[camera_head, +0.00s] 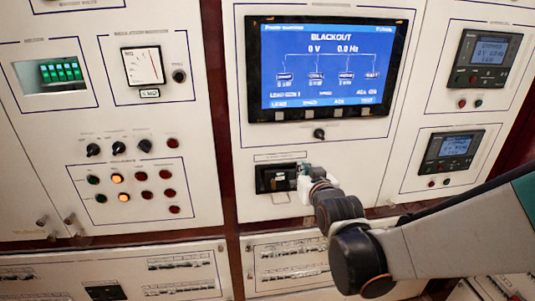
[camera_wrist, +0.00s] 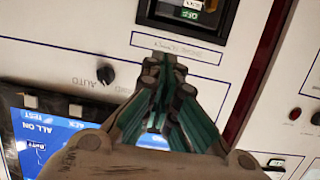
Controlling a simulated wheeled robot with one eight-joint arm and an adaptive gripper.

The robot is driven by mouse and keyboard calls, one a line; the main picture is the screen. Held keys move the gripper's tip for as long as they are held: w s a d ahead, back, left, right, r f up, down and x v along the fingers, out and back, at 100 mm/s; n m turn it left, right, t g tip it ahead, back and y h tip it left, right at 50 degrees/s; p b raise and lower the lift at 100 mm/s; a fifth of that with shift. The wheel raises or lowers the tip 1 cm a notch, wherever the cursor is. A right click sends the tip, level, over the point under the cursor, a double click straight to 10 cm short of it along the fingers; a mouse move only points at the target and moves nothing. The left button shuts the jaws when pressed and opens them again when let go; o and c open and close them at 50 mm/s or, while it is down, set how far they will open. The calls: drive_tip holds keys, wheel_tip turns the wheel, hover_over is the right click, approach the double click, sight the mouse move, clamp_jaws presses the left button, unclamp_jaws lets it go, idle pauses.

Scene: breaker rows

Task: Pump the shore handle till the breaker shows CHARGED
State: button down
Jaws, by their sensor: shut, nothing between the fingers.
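The breaker (camera_head: 277,178) is a dark unit set in the white panel below the large screen. In the wrist view the breaker (camera_wrist: 190,14) is at the top edge, partly cut off, with a green OFF flag and a small white label I cannot read. I cannot make out the shore handle clearly in either view. My gripper (camera_wrist: 164,60) is shut and empty, its fingertips over the white panel by the breaker's label strip, apart from the breaker in that view. In the head view my gripper (camera_head: 303,171) overlaps the breaker's right edge; whether it touches is unclear.
The large screen (camera_head: 325,65) reads BLACKOUT, 0 V, 0.0 Hz. A black knob (camera_head: 319,134) sticks out below it; it also shows in the wrist view (camera_wrist: 106,74). Two small controllers (camera_head: 487,57) (camera_head: 451,150) are at right. Knobs and lamps (camera_head: 130,178) fill the left panel.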

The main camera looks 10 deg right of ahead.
drive_tip(key=b, duration=0.2)
hover_over(295, 182)
drive_tip(key=w, duration=0.2)
drive_tip(key=shift+s+f, duration=0.25)
drive_tip(key=shift+f, duration=1)
drive_tip(key=shift+s+f, duration=0.3)
drive_tip(key=shift+f, duration=0.35)
drive_tip(key=shift+s+f, duration=0.25)
drive_tip(key=shift+f, duration=0.35)
drive_tip(key=shift+s+f+b, duration=0.25)
drive_tip(key=shift+f+b, duration=0.05)
drive_tip(key=shift+f, duration=0.2)
drive_tip(key=shift+s, duration=0.1)
